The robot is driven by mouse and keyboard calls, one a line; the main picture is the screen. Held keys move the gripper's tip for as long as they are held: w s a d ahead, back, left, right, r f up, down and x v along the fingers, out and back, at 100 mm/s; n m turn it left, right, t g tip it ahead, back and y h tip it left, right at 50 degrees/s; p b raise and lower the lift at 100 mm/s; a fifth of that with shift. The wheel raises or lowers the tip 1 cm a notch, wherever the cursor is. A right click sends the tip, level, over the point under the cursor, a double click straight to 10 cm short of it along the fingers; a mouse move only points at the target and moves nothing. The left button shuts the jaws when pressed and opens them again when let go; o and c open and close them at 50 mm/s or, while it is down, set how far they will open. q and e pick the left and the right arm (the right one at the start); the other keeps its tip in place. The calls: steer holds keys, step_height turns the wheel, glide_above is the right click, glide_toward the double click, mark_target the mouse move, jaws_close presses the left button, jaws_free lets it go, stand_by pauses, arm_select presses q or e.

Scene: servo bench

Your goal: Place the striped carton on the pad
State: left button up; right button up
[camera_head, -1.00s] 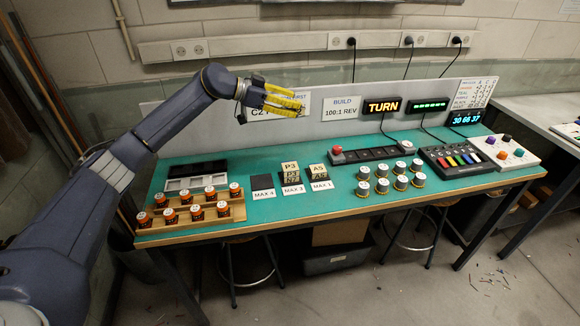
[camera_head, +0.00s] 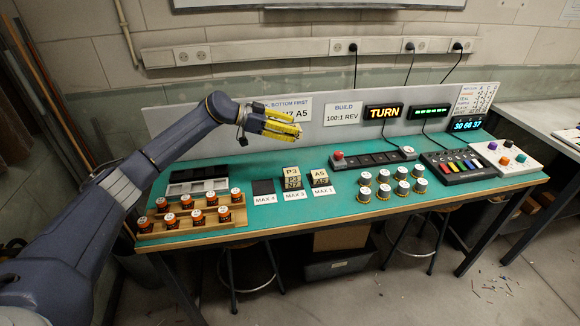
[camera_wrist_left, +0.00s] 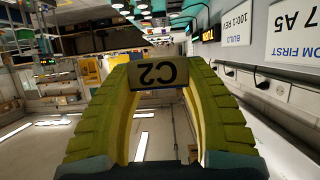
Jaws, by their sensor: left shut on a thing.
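My left gripper (camera_head: 288,126) is raised above the back of the green bench, in front of the wall sign. In the left wrist view its yellow fingers (camera_wrist_left: 155,100) are shut on a small tan carton (camera_wrist_left: 158,73) marked C2, which reads upside down there. The carton has a darker lower band; in the head view it is too small to make out. The dark pad (camera_head: 263,187) behind the MAX 4 label is bare. My right gripper is not in view.
Orange-and-black cans (camera_head: 197,217) stand on a wooden rack at the front left, below a grey tray (camera_head: 197,188). Several silver cans (camera_head: 384,191) stand right of the stacks. A button strip (camera_head: 375,160) and a coloured-key box (camera_head: 458,164) lie further right.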

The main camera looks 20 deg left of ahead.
mark_target(289, 171)
arm_select(q)
step_height(289, 171, down, 14)
steer(key=shift+f, duration=0.25)
stand_by(0.5)
steer(key=shift+f, duration=0.2)
steer(key=o, duration=1.1)
steer(key=shift+o, duration=0.2)
steer(key=shift+a, duration=0.1)
steer(key=v, duration=1.6)
steer(key=shift+s, duration=0.3)
steer(key=shift+o, duration=0.7)
steer(key=shift+s+a+r, duration=0.15)
steer(key=shift+s+a, duration=0.05)
steer(key=shift+a, duration=0.2)
